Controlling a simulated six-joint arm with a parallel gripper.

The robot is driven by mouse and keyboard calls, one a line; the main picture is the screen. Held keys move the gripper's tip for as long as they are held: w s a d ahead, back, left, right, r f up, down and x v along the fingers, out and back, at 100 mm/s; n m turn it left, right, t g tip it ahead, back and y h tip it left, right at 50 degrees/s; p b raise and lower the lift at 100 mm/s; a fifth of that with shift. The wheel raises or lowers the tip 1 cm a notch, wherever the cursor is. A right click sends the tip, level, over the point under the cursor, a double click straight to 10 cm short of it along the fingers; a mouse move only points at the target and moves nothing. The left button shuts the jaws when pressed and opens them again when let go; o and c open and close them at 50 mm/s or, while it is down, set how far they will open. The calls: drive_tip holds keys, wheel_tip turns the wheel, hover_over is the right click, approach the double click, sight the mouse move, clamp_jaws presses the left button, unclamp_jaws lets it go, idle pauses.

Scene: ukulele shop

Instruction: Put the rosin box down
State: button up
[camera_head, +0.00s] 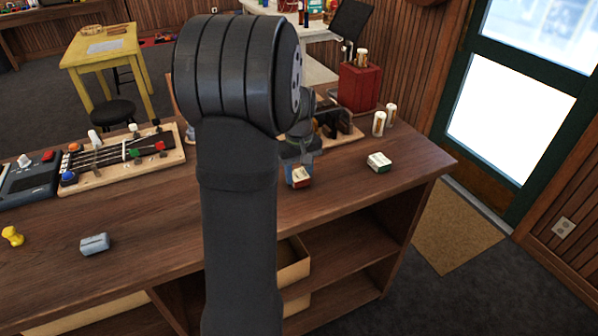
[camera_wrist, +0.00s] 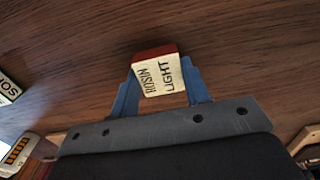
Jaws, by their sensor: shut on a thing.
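The rosin box (camera_wrist: 158,78) is a small cream box with a red side, lettered "LIGHT ROSIN" in the wrist view. My gripper (camera_wrist: 160,90) is shut on it, with a blue finger on each side. In the head view the rosin box (camera_head: 300,176) shows below my gripper (camera_head: 298,160), over the right part of the wooden counter (camera_head: 330,210). The box is close to the counter top; I cannot tell whether it touches. My own arm hides the middle of the counter in the head view.
A green and white box (camera_head: 379,162) lies to the right. The counter's front right is bare.

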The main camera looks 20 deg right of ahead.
sight(299, 175)
drive_tip(key=shift+f, duration=0.15)
drive_tip(key=o, duration=0.9)
drive_tip(key=shift+o, duration=0.2)
wheel_tip(299, 175, up, 12)
drive_tip(key=shift+r, duration=0.2)
drive_tip(key=shift+f, duration=0.15)
